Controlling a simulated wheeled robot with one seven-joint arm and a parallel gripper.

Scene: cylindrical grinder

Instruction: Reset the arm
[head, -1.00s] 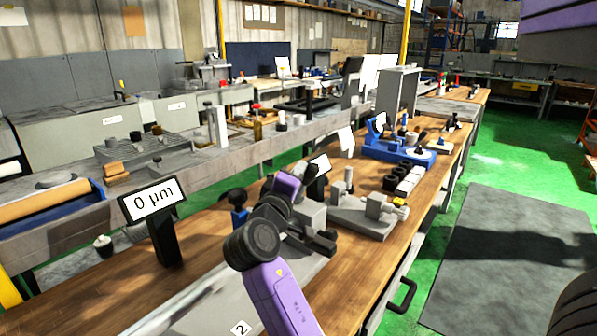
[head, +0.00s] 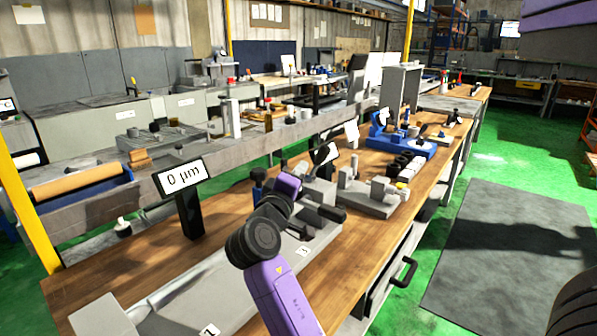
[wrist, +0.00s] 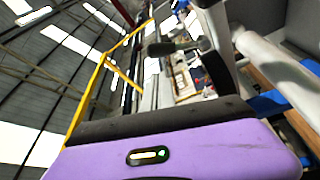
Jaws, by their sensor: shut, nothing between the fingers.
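My arm, purple with black joints, reaches up from the bottom middle of the head view over the wooden bench (head: 336,262). Its far end overlaps the grey grinder parts, and I cannot make out gripper fingers there. In the wrist view a purple link of mine with a small lit indicator fills the bottom. No fingertips show in that view, and nothing held is visible. The wrist view is tilted, with the roof, a yellow frame and a slanted bench in the background.
A "0 µm" display (head: 180,178) stands left of my arm. A long grey machine bed (head: 185,300) lies beneath it. Right of my arm are a grey fixture (head: 365,200) and a blue fixture (head: 400,145). The floor mat (head: 505,245) at the right is clear.

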